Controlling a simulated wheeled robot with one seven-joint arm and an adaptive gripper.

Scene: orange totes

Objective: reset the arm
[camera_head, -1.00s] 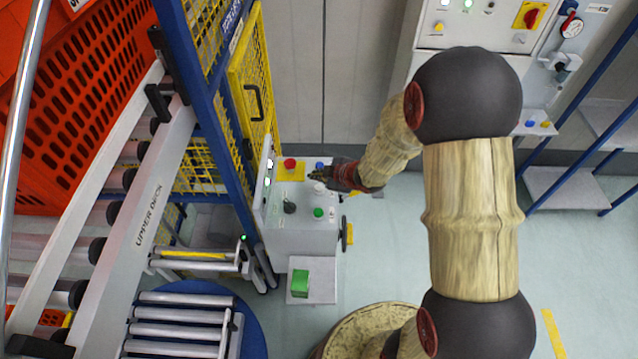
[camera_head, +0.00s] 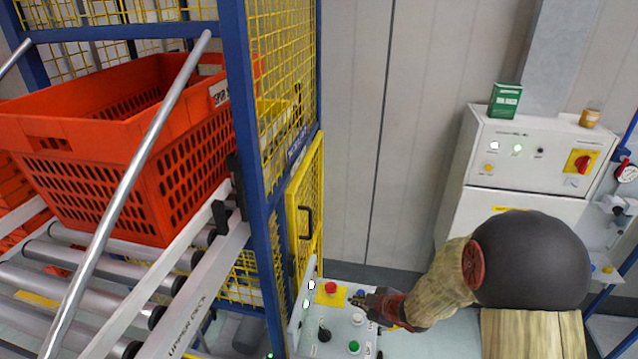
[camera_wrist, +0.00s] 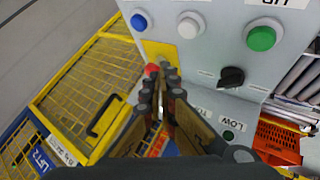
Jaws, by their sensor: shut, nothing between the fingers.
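My gripper (camera_head: 358,299) is in the lower middle of the head view, beside the control panel (camera_head: 338,322) with its buttons. In the wrist view the two dark fingers of my gripper (camera_wrist: 168,72) are shut together and hold nothing. Their tips overlap the red button (camera_wrist: 151,69) in that picture; I cannot tell whether they touch the panel. The blue button (camera_wrist: 139,21), white button (camera_wrist: 188,26), green button (camera_wrist: 262,37) and black knob (camera_wrist: 231,77) are clear of the fingers.
An orange tote (camera_head: 140,150) sits on the roller conveyor (camera_head: 110,262) at left. A blue post (camera_head: 254,180) and yellow mesh door (camera_head: 306,215) stand close to the panel. At right is a white cabinet (camera_head: 520,165) with a green box (camera_head: 505,100) on top.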

